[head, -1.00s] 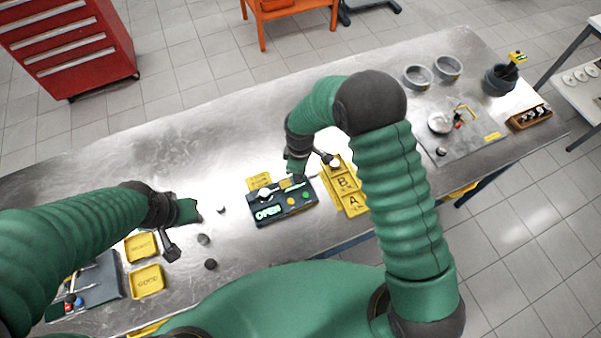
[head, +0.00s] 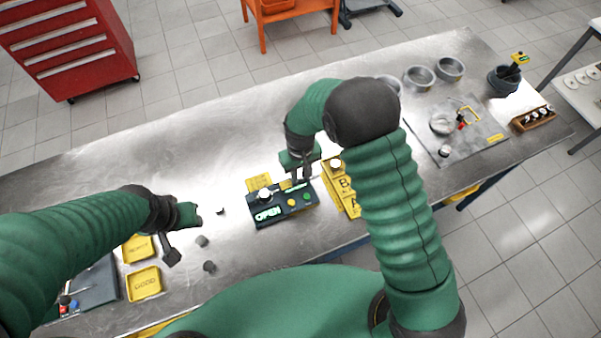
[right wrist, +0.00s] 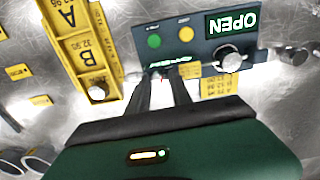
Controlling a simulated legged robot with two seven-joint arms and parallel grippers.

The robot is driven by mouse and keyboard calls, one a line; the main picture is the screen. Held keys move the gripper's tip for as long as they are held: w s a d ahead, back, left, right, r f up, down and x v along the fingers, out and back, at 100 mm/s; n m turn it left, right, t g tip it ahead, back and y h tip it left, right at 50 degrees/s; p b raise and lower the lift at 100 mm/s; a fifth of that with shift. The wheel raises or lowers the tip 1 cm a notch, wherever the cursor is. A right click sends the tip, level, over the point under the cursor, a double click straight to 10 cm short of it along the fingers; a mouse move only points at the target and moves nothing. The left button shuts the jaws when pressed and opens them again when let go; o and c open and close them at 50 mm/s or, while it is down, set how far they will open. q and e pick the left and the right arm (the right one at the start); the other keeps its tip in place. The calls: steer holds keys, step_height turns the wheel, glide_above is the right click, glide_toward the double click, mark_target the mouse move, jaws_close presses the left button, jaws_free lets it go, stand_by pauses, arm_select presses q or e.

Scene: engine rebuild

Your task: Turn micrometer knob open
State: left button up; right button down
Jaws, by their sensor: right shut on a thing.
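The micrometer station (head: 284,218) is a dark box on the bench. Its lit display reads OPEN (head: 267,215), and it has a yellow and a green button. It also shows in the right wrist view (right wrist: 204,52). A silver round piece (head: 265,194) sits at its left end; the right wrist view shows it beside the display (right wrist: 230,62). My right gripper (head: 301,181) is shut at the back right of the station, on the micrometer knob, which its fingers (right wrist: 163,78) mostly hide. My left gripper (head: 178,240) hangs over the left of the bench; its jaws are unclear.
Yellow A and B trays (head: 341,186) stand close to the right of the station. Several small dark parts (head: 202,241) lie near my left gripper. A yellow GOOD tray (head: 144,283) is at the front left. Grey rings (head: 420,77) stand at the far right. The back left bench is clear.

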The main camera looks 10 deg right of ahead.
mark_target(300, 174)
steer(key=shift+w+r+m, duration=0.2)
steer(key=shift+w+m, duration=0.1)
steer(key=shift+m, duration=0.3)
steer(key=c, duration=1.4)
jaws_free()
steer(key=shift+o, duration=1.3)
steer(key=shift+f, duration=0.1)
steer(key=shift+s, duration=0.1)
step_height(300, 174, up, 17)
steer(key=b, duration=0.3)
steer(key=shift+f, duration=0.2)
